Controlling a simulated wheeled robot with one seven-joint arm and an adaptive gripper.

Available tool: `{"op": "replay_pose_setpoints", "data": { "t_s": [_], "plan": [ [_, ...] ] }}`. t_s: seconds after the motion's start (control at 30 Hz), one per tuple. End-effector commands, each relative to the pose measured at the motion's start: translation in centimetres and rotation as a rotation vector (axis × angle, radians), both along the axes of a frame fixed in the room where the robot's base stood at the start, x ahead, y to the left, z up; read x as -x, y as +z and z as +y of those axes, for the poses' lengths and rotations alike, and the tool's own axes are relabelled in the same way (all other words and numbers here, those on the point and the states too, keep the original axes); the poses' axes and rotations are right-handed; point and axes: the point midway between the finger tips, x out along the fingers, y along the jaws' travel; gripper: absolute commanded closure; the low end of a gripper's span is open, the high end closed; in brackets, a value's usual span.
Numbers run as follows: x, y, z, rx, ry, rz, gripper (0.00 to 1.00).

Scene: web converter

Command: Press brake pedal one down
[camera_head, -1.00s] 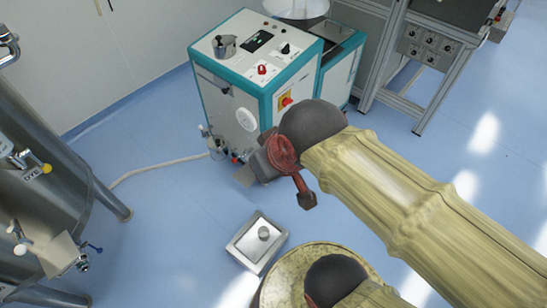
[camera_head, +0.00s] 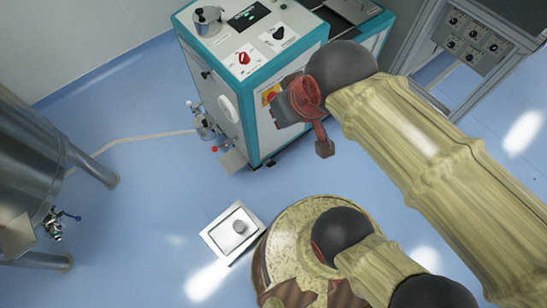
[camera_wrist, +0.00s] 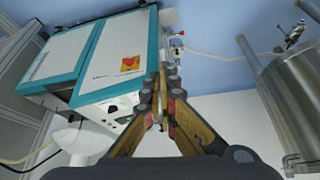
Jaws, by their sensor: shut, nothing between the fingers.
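No part is plainly marked as brake pedal one. In the head view a small square metal box (camera_head: 212,234) with a round grey knob (camera_head: 239,227) lies on the floor, left of my base; I cannot tell whether it is a pedal. The white and teal machine (camera_head: 215,110) stands behind it, with small fittings low at its left side. My gripper (camera_wrist: 165,70) is shut and empty in the wrist view, its fingers meeting in front of the machine (camera_wrist: 105,60). In the head view my arm's end overlaps the machine's right front, well apart from the floor box.
A steel tank (camera_head: 25,165) on legs stands at the left, also in the wrist view (camera_wrist: 295,100). A pale hose (camera_head: 145,137) runs along the floor to the machine. A grey control cabinet (camera_head: 475,45) is at upper right. The blue floor between is mostly clear.

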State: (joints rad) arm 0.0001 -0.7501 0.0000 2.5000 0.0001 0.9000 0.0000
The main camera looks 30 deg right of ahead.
Motion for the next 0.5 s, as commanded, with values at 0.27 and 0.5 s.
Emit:
{"op": "replay_pose_setpoints", "data": {
  "t_s": [0.27, 0.5],
  "plan": [
    [-0.7, -0.3, -0.3, 0.007, -0.006, 0.014, 1.00],
    [-5.5, -2.9, -2.5, 0.059, -0.035, 0.100, 1.00]
  ]
}}
